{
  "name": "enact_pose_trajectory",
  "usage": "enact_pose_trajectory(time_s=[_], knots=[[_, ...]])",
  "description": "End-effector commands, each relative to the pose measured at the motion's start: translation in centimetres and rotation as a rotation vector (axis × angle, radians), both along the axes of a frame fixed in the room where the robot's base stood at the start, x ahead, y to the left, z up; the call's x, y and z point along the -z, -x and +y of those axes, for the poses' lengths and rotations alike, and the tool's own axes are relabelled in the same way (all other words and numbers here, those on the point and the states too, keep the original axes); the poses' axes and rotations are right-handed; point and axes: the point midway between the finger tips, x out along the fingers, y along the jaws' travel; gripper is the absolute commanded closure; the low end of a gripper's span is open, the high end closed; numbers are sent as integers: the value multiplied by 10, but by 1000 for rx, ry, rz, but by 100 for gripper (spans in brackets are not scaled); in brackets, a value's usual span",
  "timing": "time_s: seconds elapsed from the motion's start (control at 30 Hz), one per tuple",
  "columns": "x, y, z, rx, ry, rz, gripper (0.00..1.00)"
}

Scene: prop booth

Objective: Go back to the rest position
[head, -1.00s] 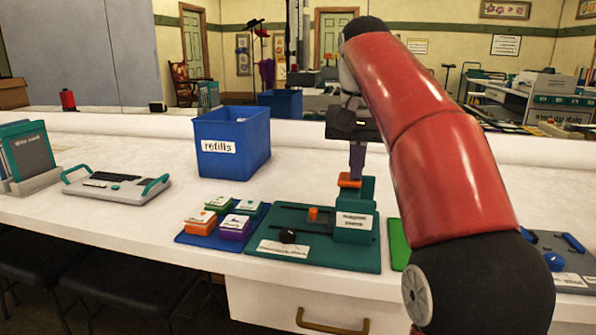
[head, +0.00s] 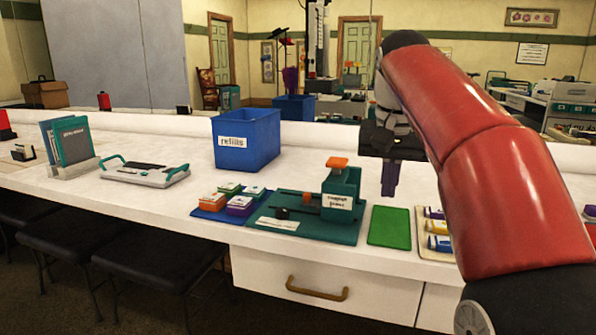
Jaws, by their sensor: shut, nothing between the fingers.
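My gripper (head: 389,192) hangs from the dark wrist at the end of my red arm, pointing down above the white counter (head: 200,262). Its purple fingers are together with nothing between them. It is to the right of the green device (head: 342,190) with the orange top (head: 337,162) and above the back of the flat green mat (head: 389,228). It is apart from the device. My arm hides part of the counter on the right.
A blue refills bin (head: 246,150) stands behind a blue tray (head: 212,215) of small coloured boxes. Markers lie on a beige tray (head: 432,252) at right. A grey-teal carrier (head: 145,172) and a folder stand (head: 72,170) are at left. A drawer handle (head: 316,290) juts from the front.

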Motion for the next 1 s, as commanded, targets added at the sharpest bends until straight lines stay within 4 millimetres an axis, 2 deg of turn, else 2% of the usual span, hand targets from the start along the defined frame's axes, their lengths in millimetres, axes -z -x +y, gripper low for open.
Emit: enact_pose_trajectory(time_s=[0.27,0.47,0.67,0.8,1.0], knots=[[13,29,-1,-44,-1,-44,100],[38,65,-1,-94,2,-97,100],[92,122,0,-169,12,-180,100],[142,163,2,-219,26,-236,100],[201,204,3,-267,47,-296,100]])
